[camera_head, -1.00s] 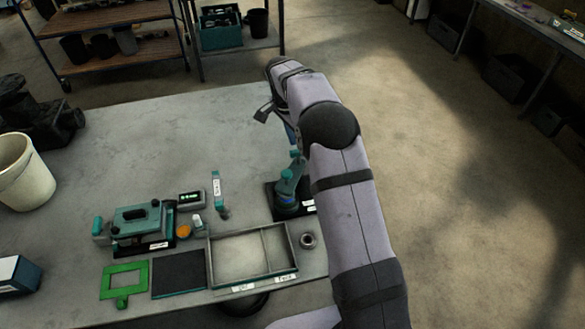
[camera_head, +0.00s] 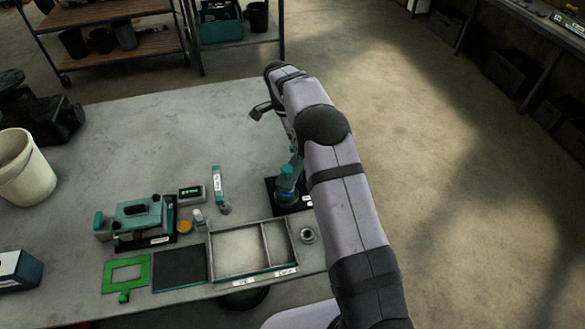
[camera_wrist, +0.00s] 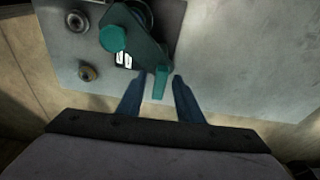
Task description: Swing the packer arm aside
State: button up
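The teal packer arm (camera_wrist: 140,38) shows in the wrist view, with a round teal knob on its left and a narrow teal tab pointing down. My gripper (camera_wrist: 160,82) is open, with one blue finger on each side of the tab. I cannot tell whether either finger touches it. In the head view the teal packer unit (camera_head: 286,190) stands on a black base at the table's right side, partly hidden by my arm. My fingers are hidden there behind my own links.
A divided tray (camera_head: 209,262), a green frame (camera_head: 126,263), a dark pad (camera_head: 180,270) and a teal fixture (camera_head: 138,217) sit left of the packer. A small metal ring (camera_head: 308,235) lies close by. A white bucket (camera_head: 24,170) stands far left.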

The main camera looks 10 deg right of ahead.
grip_shut()
jog(key=n+b, duration=0.1)
jog(key=n, duration=0.2)
jog(key=shift+s, duration=0.1)
jog(key=shift+n+t, duration=0.4)
jog(key=shift+n, duration=0.3)
